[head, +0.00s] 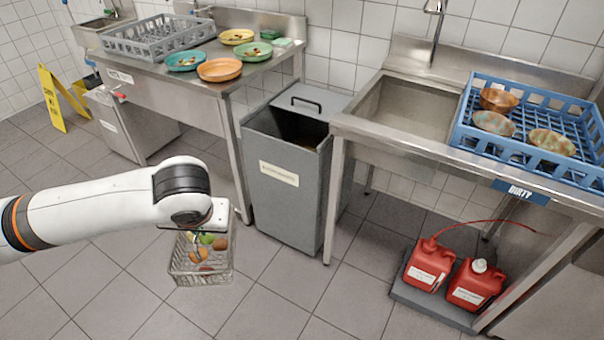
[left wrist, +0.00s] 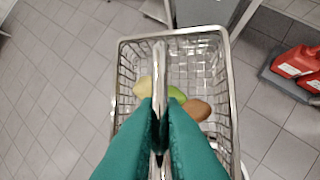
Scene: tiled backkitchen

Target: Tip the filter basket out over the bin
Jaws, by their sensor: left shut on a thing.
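The filter basket (head: 203,279) is a wire-mesh basket with food scraps (head: 206,243) inside, yellow, green and brown-orange. It hangs upright above the floor, left of the bin and in front of it. My left gripper (left wrist: 162,105), with green fingers, is shut on the basket's metal handle in the left wrist view, where the mesh basket (left wrist: 190,62) lies below the fingers. The bin (head: 283,195) is a tall grey container with its top open and a label on its front. Its inside is dark and mostly hidden. My right gripper is out of view.
The bin stands between a left steel table (head: 185,88) with colourful plates and a grey rack, and a right sink counter (head: 400,152) with a blue dish rack (head: 520,150). Red canisters (head: 430,264) stand below right. A yellow sign (head: 50,98) stands far left.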

